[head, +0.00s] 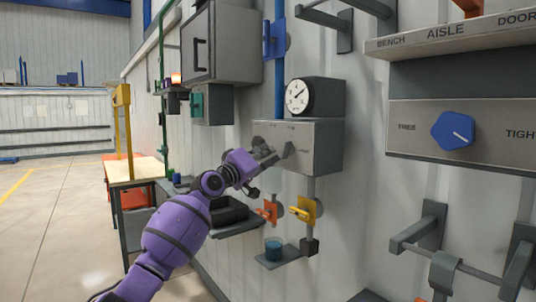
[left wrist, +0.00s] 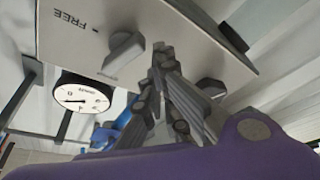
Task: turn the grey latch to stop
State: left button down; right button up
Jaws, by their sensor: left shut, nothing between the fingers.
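A light-grey wall box (head: 325,150) carries a grey latch-like knob (head: 290,148) on its front. The left wrist view shows two grey knobs on the box face, one (left wrist: 123,52) beside the word FREE and another (left wrist: 207,88) to the right. I cannot tell which is the named latch; no stop mark is readable. My left gripper (head: 275,157) is shut and empty, close to the box face. In the left wrist view its fingertips (left wrist: 162,50) lie between the two knobs. Contact cannot be told. My right gripper is out of view.
A round gauge (head: 298,96) sits on top of the box. Orange (head: 270,211) and yellow (head: 305,210) valve handles and a shelf with a blue cup (head: 273,245) are below. A blue knob (head: 453,131) is on the right panel. Hooks (head: 420,240) project at lower right.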

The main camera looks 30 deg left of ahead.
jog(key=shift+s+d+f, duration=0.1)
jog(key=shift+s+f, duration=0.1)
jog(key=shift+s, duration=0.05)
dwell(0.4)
pick_arm(q)
jog(key=shift+r, duration=0.15)
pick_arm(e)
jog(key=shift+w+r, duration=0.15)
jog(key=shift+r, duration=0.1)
